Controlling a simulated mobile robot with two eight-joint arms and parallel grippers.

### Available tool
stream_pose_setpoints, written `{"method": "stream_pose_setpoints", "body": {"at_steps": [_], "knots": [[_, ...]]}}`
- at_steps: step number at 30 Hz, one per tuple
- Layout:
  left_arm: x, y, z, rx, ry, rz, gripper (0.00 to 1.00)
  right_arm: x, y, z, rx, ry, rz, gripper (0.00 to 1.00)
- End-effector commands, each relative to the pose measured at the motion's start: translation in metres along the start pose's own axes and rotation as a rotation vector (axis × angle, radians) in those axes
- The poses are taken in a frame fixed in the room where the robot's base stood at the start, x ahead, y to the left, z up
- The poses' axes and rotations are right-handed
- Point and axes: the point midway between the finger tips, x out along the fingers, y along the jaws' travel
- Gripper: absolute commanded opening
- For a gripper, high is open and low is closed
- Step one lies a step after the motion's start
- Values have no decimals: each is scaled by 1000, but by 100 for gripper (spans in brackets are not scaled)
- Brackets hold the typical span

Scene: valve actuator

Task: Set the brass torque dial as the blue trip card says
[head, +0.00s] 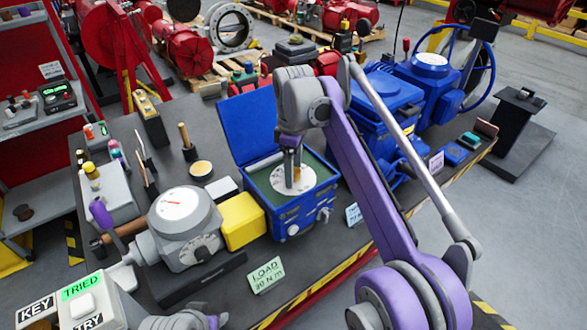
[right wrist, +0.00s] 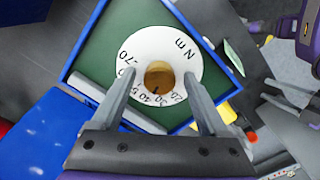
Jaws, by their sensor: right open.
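The brass torque dial (right wrist: 158,70) is a round knob at the centre of a white disc (right wrist: 178,42) marked N m, with numbers around it including 70. I cannot read its setting for certain. The disc (head: 283,184) lies on the green panel of the open blue box (head: 268,215). My right gripper (head: 291,165) points down over the disc; in the right wrist view its open fingers (right wrist: 159,74) stand either side of the knob. I cannot tell if they touch it. A pale blue card (head: 353,214) stands right of the box, its text mostly unreadable.
A pale green card (head: 266,275) reads LOAD 30 N m. A grey gauge housing (head: 185,235) and yellow block (head: 241,220) stand left of the box. Its raised blue lid (head: 247,125) is behind. A larger blue actuator (head: 380,95) stands right, behind my right arm.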

Motion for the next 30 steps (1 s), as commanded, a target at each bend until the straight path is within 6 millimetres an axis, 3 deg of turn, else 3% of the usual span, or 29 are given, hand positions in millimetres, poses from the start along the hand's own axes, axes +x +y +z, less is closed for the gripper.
{"method": "stream_pose_setpoints", "body": {"at_steps": [3, 16, 30], "knots": [[0, 0, 0, 0, 0, 0, 50, 0, 0, 0, 0, 0, 0, 78], [0, 0, 0, 0, 0, 0, 50, 0, 0, 0, 0, 0, 0, 0], [-6, 0, -6, 0, 4, 0, 50, -2, 0, 0, 94, 0, 0, 0]]}}
